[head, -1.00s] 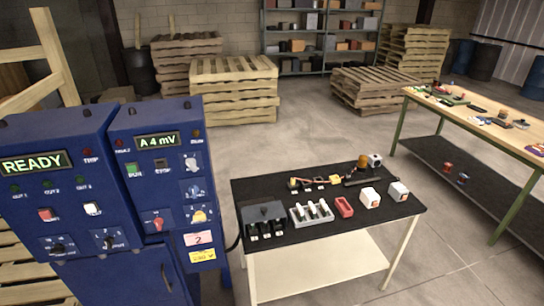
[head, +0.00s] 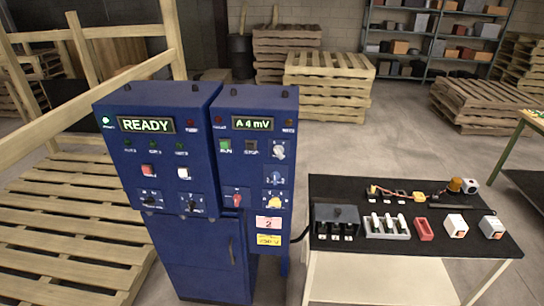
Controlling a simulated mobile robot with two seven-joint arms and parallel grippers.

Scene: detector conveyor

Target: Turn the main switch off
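A blue control cabinet with two panels stands left of centre in the head view. The left panel (head: 166,101) has a lit READY display (head: 146,125), and the right panel (head: 259,103) has a display reading A 4 mV (head: 253,124). Low on the right panel are a red-handled switch (head: 237,199) and a yellow rotary switch (head: 273,202). Their labels are too small to read, so I cannot tell which is the main switch. Black knobs (head: 150,200) and red and white buttons (head: 148,171) sit on the left panel. Neither gripper is in view.
A black-topped bench (head: 330,188) stands right of the cabinet, holding a grey box, a switch block, a red tray (head: 424,229) and white cubes. A wooden frame and pallets (head: 60,235) lie left. Concrete floor is open behind the bench.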

